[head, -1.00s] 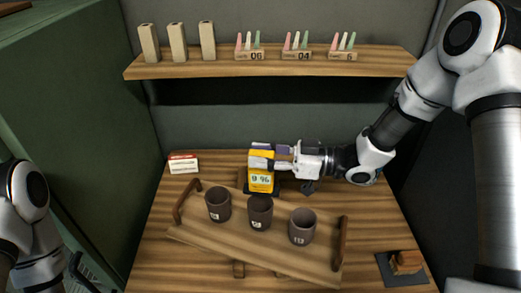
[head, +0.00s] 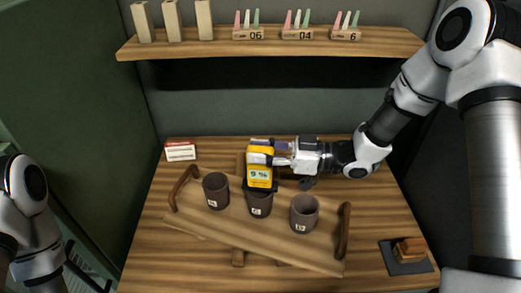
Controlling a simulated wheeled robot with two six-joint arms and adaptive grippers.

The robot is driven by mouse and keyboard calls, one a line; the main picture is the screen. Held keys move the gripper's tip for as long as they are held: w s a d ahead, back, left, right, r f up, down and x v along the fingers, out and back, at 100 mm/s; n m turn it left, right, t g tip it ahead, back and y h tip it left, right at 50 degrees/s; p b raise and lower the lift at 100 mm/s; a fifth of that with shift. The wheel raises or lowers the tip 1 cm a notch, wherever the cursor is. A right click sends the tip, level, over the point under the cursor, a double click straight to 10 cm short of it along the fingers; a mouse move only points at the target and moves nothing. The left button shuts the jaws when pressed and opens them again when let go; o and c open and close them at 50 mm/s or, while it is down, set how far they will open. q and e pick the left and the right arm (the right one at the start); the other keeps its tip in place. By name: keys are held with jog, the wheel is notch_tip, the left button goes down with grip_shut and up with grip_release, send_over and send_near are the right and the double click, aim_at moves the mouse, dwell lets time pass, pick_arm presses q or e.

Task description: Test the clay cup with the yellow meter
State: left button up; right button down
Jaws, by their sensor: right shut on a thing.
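Three dark brown clay cups stand in a row on a wooden tray (head: 310,256) with two handles: a left cup (head: 216,191), a middle cup (head: 260,205) and a right cup (head: 304,213). Each has a small white label. My right gripper (head: 274,156) is shut on the yellow meter (head: 260,174) and holds it upright at the middle cup. The meter's lower end hides the cup's mouth, so I cannot tell whether it touches. The meter has a lit display, too small to read surely. My left gripper is not in view; only my left arm shows at the left edge.
A red and white box (head: 181,151) lies at the table's back left. A brown block on a dark pad (head: 408,254) is at the front right. A wall shelf (head: 270,45) above holds pale blocks and numbered stands with coloured cones.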

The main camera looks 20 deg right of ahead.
jog(key=shift+f+b, duration=0.4)
jog(key=shift+f, duration=0.15)
dwell(1.1)
notch_tip(320, 180, up, 7)
jog(key=p, duration=0.5)
jog(key=shift+r+p, duration=0.1)
jog(key=shift+p, duration=0.25)
dwell(0.9)
